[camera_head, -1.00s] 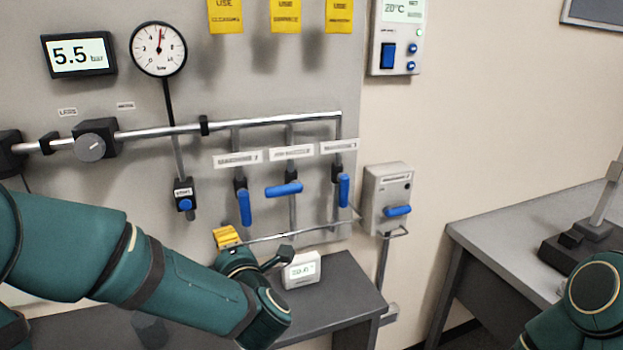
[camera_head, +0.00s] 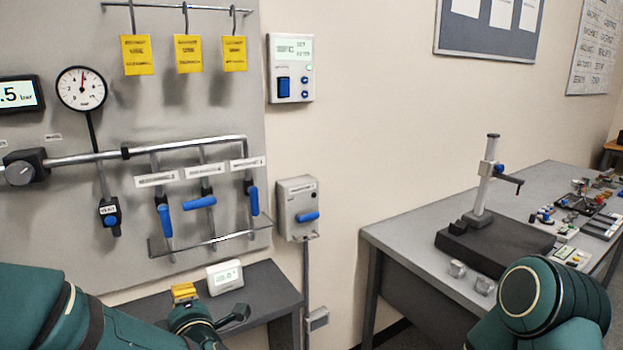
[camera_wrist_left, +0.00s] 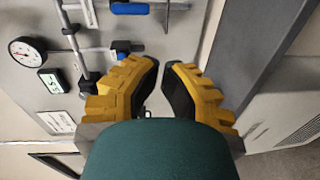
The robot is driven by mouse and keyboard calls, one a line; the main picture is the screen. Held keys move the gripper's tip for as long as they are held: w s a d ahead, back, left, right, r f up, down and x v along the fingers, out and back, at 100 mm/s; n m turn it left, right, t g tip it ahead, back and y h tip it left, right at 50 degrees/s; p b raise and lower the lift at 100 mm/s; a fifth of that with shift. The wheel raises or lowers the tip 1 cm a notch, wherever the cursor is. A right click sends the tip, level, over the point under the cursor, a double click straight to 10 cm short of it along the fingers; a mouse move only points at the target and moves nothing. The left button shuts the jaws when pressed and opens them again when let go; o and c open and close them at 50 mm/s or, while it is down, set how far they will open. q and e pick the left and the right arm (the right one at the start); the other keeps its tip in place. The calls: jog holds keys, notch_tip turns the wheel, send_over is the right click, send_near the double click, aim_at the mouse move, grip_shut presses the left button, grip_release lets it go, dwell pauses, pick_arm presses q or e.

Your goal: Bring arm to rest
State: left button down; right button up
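My left arm (camera_head: 40,310) comes in from the lower left in the head view, low in front of the panel. My left gripper (camera_head: 184,290) shows only in part there, as a small yellow piece beside the white display box. In the left wrist view, the left gripper's two yellow fingers (camera_wrist_left: 161,70) stand apart with a narrow gap between their dark pads, and nothing is between them. My right arm (camera_head: 555,305) shows at the lower right of the head view. Its gripper is out of view.
A wall panel carries pipes, blue-handled valves (camera_head: 200,202) and a gauge (camera_head: 81,88). A small dark table (camera_head: 262,290) bears a white display box (camera_head: 224,277). At right, a grey bench (camera_head: 390,232) holds a measuring stand (camera_head: 484,190).

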pick_arm(q)
jog(key=d+f+m+g+h, duration=0.2)
jog(key=d+f+m+h, duration=0.3)
jog(key=f, duration=0.5)
jog(key=d+f+m+g+h, duration=0.25)
jog(key=f+m, duration=0.35)
jog(key=f, duration=0.4)
jog(key=s+d+f+m+g+h, duration=0.2)
jog(key=s+d+f+m+g, duration=0.1)
jog(key=s+f, duration=0.4)
jog(key=s+d+f+m+g+h, duration=0.3)
jog(key=s+f+m+g, duration=0.2)
jog(key=s+f+m, duration=0.2)
jog(key=shift+s+f, duration=0.75)
jog(key=shift+s, duration=0.4)
